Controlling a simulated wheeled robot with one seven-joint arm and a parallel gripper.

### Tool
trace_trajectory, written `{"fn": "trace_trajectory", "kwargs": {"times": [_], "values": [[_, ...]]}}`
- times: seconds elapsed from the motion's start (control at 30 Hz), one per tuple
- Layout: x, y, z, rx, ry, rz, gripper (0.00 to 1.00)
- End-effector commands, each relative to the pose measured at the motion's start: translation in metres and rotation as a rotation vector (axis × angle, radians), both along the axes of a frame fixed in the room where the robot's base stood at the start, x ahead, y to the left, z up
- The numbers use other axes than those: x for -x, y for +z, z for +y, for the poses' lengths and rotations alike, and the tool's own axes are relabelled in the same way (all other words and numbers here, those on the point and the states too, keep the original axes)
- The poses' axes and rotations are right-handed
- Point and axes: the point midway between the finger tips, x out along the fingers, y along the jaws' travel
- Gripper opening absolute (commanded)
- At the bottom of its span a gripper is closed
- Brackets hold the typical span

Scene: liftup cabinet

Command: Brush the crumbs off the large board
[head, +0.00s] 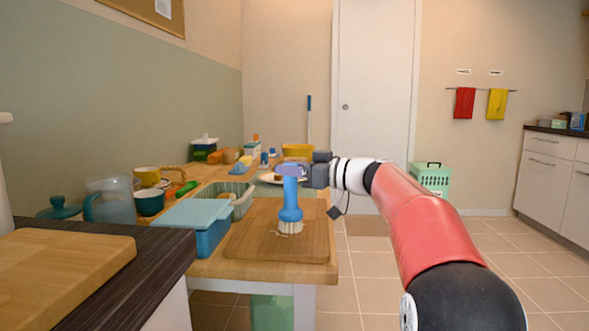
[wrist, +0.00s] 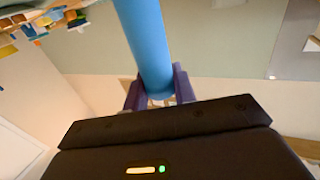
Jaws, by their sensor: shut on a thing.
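My gripper (head: 292,170) is shut on the blue handle of a brush (head: 290,200); the handle also shows between the purple fingers in the wrist view (wrist: 148,45). The brush is upright with its pale bristles down, over the middle of the large wooden board (head: 252,245). The bristles look to be at the board's surface, but I cannot tell whether they touch it. The board lies on the near end of the wooden table. Crumbs are too small to make out.
A blue lidded box (head: 205,217) stands left of the board. Another wooden board (head: 65,262) lies on the dark counter at the near left.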

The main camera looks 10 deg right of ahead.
Motion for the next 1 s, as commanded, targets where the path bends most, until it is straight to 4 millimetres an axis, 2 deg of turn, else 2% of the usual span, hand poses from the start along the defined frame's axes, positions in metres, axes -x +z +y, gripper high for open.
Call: {"fn": "trace_trajectory", "kwargs": {"times": [0.1, 0.87, 0.9, 1.0], "values": [[0.0017, -0.0001, 0.0055, 0.000, 0.000, 0.000, 0.00], [0.0017, 0.0062, 0.0051, -0.001, 0.000, -0.001, 0.00], [0.0017, 0.0063, 0.0051, -0.001, 0.000, -0.001, 0.22], [0.0017, 0.0062, 0.0051, -0.001, 0.000, -0.001, 0.09]]}}
